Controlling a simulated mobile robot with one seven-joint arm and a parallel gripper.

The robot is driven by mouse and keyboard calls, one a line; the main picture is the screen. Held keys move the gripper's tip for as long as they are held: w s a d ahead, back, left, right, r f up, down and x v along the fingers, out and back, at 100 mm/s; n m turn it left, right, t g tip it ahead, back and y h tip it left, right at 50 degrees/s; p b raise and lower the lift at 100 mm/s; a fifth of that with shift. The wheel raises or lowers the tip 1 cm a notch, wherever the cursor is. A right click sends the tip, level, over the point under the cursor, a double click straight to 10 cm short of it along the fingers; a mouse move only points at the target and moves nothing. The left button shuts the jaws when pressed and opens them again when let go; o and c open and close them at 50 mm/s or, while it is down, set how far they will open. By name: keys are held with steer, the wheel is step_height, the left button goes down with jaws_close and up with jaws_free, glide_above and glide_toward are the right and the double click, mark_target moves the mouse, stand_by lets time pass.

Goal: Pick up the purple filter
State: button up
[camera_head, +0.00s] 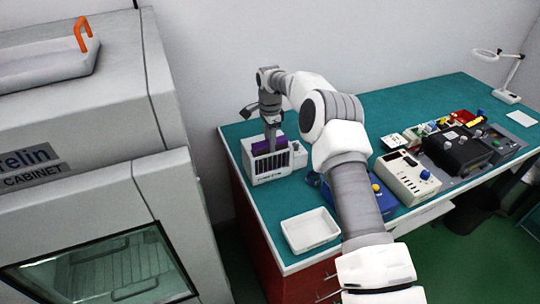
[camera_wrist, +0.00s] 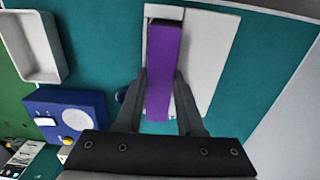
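The purple filter (camera_head: 262,143) stands upright in the white slotted unit (camera_head: 270,175) at the far left end of the table. In the wrist view the purple filter (camera_wrist: 164,60) is a long narrow block set in the white unit (camera_wrist: 208,50). My gripper (camera_head: 271,147) points down over the unit. In the wrist view its two fingers (camera_wrist: 161,75) lie one on each side of the filter, very close to its faces. I cannot tell whether they press on it. The lower part of the filter is hidden in the unit.
An empty white tray (camera_head: 310,231) lies at the table's front left. A blue box (camera_head: 383,198) is partly behind my arm. A cream device (camera_head: 405,176) and black instruments (camera_head: 457,150) stand to the right. A large grey cabinet (camera_head: 85,135) stands left of the table.

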jaws_close()
stand_by(0.9)
